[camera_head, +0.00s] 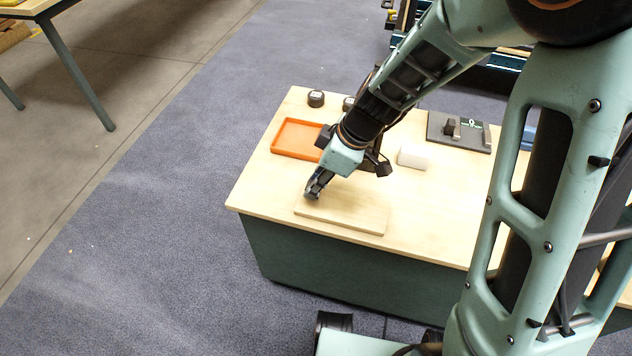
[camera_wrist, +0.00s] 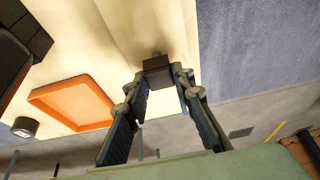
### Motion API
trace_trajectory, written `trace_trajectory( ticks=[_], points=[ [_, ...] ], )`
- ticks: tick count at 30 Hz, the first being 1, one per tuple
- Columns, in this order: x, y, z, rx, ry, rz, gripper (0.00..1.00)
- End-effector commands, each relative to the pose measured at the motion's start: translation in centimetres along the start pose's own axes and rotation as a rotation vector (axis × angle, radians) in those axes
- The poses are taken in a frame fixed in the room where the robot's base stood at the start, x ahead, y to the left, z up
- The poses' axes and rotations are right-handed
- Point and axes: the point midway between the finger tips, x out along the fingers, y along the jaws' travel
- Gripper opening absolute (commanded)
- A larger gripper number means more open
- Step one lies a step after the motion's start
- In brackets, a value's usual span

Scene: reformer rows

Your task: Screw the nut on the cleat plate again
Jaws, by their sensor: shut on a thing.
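The grey plate (camera_head: 440,140), which looks like the cleat plate, lies at the back right of the table. It bears a dark block, light upright pieces and a small pale part with green, too small to make out. My gripper (camera_head: 313,191) is far from it, low over the left end of a flat wooden board (camera_head: 345,215). In the wrist view my gripper (camera_wrist: 161,78) is shut on a dark square-sided piece (camera_wrist: 158,72) between its fingertips. I cannot tell whether this piece is the nut, or whether it touches the board.
An orange tray (camera_head: 285,152) lies left of my arm and also shows in the wrist view (camera_wrist: 48,95). A black round piece (camera_head: 316,98) stands behind it, with another (camera_head: 348,103) partly hidden by my arm. A white block (camera_head: 414,157) stands between the board and the plate.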

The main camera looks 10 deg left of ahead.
Motion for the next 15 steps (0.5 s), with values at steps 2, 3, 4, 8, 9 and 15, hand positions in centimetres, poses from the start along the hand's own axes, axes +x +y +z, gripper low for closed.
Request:
trace_trajectory(
  ticks=[2,3,4,8,9,15],
  points=[
    [0.5,0.0,0.2,0.0,0.0,0.001,0.0],
    [0.7,0.0,0.3,0.0,0.0,0.001,0.0],
    [0.8,0.0,0.3,0.0,0.0,0.001,0.0],
    [1.2,0.0,0.5,0.0,0.0,0.001,0.0],
    [1.3,0.0,0.5,0.0,0.0,0.001,0.0],
    [1.6,0.0,0.7,0.0,0.0,0.001,0.0]
  ],
)
